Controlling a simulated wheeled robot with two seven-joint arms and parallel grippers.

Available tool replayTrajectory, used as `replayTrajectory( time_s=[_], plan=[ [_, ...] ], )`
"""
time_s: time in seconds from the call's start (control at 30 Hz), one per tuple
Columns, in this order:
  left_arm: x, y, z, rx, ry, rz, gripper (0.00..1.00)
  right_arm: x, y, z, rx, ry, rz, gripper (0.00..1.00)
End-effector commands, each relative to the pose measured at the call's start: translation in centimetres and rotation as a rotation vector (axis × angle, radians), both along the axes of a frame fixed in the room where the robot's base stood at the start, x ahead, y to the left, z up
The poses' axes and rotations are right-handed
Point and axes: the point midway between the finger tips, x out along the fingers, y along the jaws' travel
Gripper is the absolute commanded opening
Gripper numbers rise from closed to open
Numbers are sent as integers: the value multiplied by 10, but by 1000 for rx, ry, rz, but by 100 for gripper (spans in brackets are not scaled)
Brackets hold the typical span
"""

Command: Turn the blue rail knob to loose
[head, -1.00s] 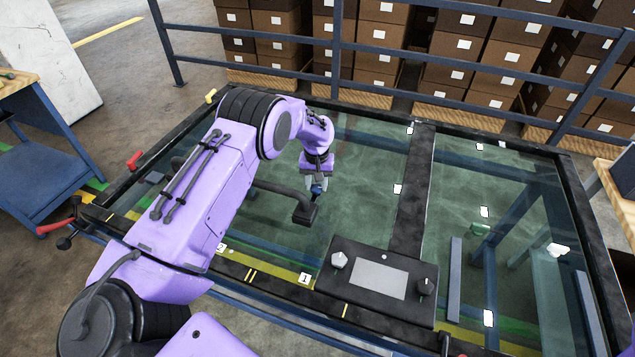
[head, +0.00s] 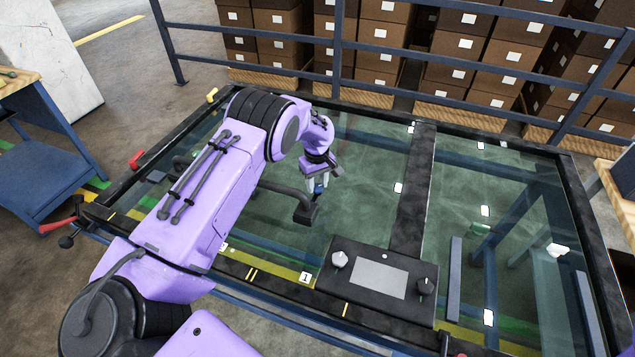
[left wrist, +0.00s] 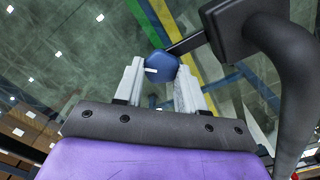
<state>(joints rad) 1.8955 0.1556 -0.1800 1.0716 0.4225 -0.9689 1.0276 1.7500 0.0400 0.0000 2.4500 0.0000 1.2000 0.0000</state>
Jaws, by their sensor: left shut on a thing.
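The blue rail knob (head: 318,189) is small in the head view, at the end of a dark bent rail over the glass table. In the left wrist view the blue knob (left wrist: 161,64) shows large, with a white mark on its face. My left gripper (head: 319,183) reaches down to it from above. In the left wrist view the pale fingers of my left gripper (left wrist: 160,75) stand on both sides of the knob and are shut on it. My right gripper is not in view.
A dark bent rail (head: 290,194) runs beside the knob and ends in a black block (head: 305,213). A control box (head: 345,287) with knobs stands at the table's front edge. Blue railing (head: 420,88) and stacked boxes (head: 383,37) stand behind.

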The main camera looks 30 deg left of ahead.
Motion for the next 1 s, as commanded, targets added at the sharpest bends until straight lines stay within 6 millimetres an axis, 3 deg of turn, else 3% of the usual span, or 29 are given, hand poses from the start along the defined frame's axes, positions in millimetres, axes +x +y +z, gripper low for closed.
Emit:
replayTrajectory(
  time_s=[0.43, 0.47, 0.53, 0.87, 1.0],
  plan=[
    [3, 1, 4, 2, -10, 11, 9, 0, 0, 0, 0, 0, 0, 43],
    [3, 1, 4, 2, -10, 11, 43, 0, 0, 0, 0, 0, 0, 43],
    [3, 1, 3, 3, -9, 10, 65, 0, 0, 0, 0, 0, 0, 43],
    [1, 1, 4, 1, -4, 10, 65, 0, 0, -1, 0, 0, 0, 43],
    [2, 0, 27, 1, -9, 10, 65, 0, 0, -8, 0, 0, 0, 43]
  ],
)
